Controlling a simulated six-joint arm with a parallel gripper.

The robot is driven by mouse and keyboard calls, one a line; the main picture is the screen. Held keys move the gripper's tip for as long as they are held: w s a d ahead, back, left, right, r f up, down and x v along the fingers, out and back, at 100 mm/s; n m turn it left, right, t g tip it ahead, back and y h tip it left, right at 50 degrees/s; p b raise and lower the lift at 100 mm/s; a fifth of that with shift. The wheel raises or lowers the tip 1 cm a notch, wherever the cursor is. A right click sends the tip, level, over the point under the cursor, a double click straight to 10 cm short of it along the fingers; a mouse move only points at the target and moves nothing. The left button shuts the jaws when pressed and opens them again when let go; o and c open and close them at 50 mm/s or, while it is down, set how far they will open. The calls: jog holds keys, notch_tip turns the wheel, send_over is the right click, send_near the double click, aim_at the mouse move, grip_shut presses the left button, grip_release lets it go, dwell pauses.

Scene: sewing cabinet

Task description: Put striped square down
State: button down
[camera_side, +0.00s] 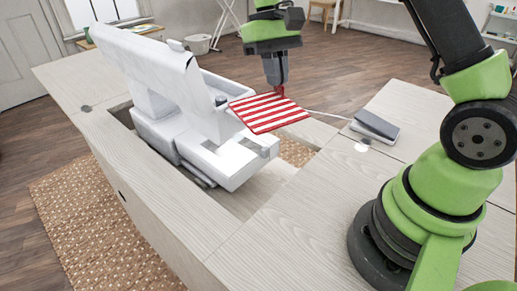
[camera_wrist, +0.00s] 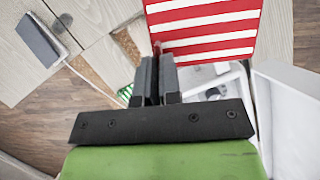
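The striped square (camera_side: 268,112), red and white, is held flat in the air beside the sewing machine (camera_side: 185,95), above the opening in the cabinet. In the wrist view the square (camera_wrist: 205,25) extends from the fingertips toward the top of the picture. My gripper (camera_side: 280,90) is shut on the square's far edge. In the wrist view its dark fingers (camera_wrist: 156,60) are close together at the square's near left corner. The sewing machine, white, stands in the cabinet opening and shows partly in the wrist view (camera_wrist: 215,85).
The pale wood cabinet top (camera_side: 290,215) has free room in front and on the right. A dark grey box (camera_side: 375,125) with a cord lies on the right leaf; it also shows in the wrist view (camera_wrist: 42,38). A small green striped patch (camera_wrist: 126,92) shows below the fingers.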

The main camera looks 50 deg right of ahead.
aim_at(285, 107)
jog(key=s+a+f+n, duration=0.1)
jog(key=s+a+f+n+h, duration=0.1)
jog(key=s+a+n, duration=0.1)
jog(key=shift+s, duration=0.3)
jog(key=shift+s+a+n, duration=0.25)
jog(key=shift+s+n, duration=0.05)
jog(key=shift+n, duration=0.1)
notch_tip(285, 107, up, 5)
jog(key=shift+f, duration=0.1)
jog(key=d+m+t+y, duration=0.4)
jog(key=d+m, duration=1.4)
jog(key=d, duration=0.7)
notch_tip(285, 107, down, 17)
jog(key=shift+s+f, duration=0.1)
jog(key=shift+s, duration=0.05)
jog(key=shift+f, duration=2)
